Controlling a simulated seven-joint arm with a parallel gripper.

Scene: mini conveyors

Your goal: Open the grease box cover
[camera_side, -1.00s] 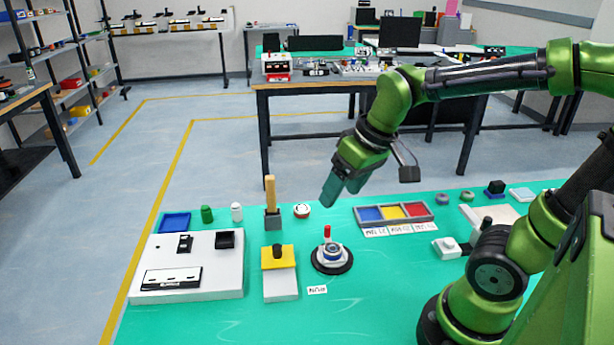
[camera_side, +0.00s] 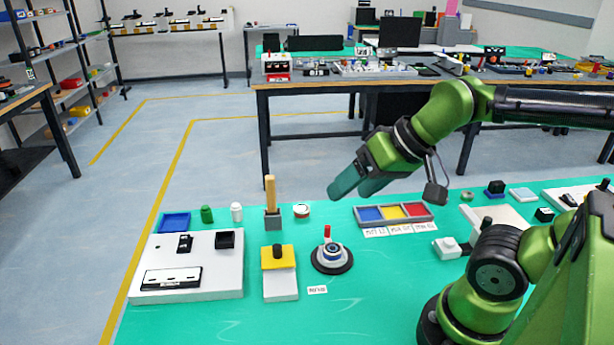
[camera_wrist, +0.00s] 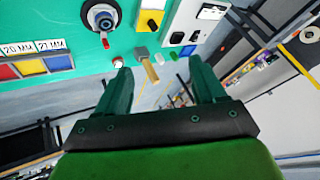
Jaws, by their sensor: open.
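The grease box appears to be the white block (camera_side: 281,287) with a yellow cover (camera_side: 287,258) lying on its far part. A black knob (camera_side: 278,250) stands on the cover. The yellow cover also shows at the top middle of the wrist view (camera_wrist: 143,21), with its knob (camera_wrist: 152,23). My gripper (camera_side: 350,189) is in the air, behind and to the right of the box, its fingers pointing left and down. Its two fingers are spread and nothing is between them in the wrist view (camera_wrist: 162,69). It touches nothing.
A wooden-handled tool stands in a grey holder (camera_side: 272,222) behind the box. A white panel (camera_side: 222,284) lies left of it. A round black base (camera_side: 332,268) with a red-tipped part is to the right. A tray with coloured compartments (camera_side: 394,221) lies farther right.

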